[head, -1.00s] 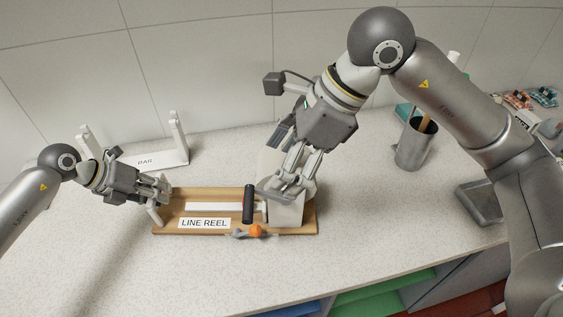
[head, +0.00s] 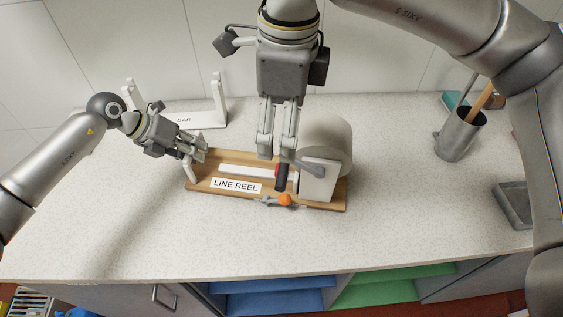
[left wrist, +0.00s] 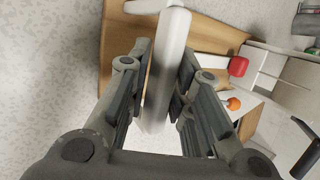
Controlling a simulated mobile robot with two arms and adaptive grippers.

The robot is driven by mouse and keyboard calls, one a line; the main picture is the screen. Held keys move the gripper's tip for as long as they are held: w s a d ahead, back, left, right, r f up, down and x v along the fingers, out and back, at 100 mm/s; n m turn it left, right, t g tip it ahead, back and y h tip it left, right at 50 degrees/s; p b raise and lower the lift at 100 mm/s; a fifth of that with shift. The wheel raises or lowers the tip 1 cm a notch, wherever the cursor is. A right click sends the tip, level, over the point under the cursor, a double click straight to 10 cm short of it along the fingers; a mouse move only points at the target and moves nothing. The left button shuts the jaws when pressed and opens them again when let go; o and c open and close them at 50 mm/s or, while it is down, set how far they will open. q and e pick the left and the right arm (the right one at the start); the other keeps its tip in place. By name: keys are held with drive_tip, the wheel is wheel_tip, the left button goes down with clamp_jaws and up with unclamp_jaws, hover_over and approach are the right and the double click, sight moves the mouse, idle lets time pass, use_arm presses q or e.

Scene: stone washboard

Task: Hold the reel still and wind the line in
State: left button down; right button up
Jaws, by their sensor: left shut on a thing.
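The line reel's wooden board (head: 205,186) lies on the counter, with a "LINE REEL" label on its front. A pale drum (head: 327,140) and a white block (head: 317,182) with a grey crank arm stand at its right end. The crank's black handle (head: 282,180) shows some red near its top. My left gripper (head: 196,160) is shut on the white post (head: 190,172) at the board's left end; the post (left wrist: 166,65) runs between its fingers in the left wrist view. My right gripper (head: 277,157) points down just above the handle, fingers apart, with nothing visible between them.
An orange ball (head: 285,199) on a grey piece sits at the board's front edge. A white stand marked BAR (head: 205,119) is behind. A grey cup (head: 457,136) and a grey tray (head: 512,207) stand at the right. The front counter is clear.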

sight(282, 167)
drive_tip(key=shift+h, duration=0.3)
drive_tip(key=f, duration=0.7)
drive_tip(key=w+f, duration=0.1)
drive_tip(key=f, duration=0.3)
drive_tip(key=shift+f, duration=0.3)
drive_tip(key=c, duration=1.4)
drive_tip(key=a+f, duration=0.2)
drive_tip(key=f, duration=0.1)
drive_tip(key=shift+w, duration=0.4)
drive_tip(key=shift+c, duration=0.2)
drive_tip(key=o, duration=1.4)
drive_tip(key=shift+d+r, duration=0.1)
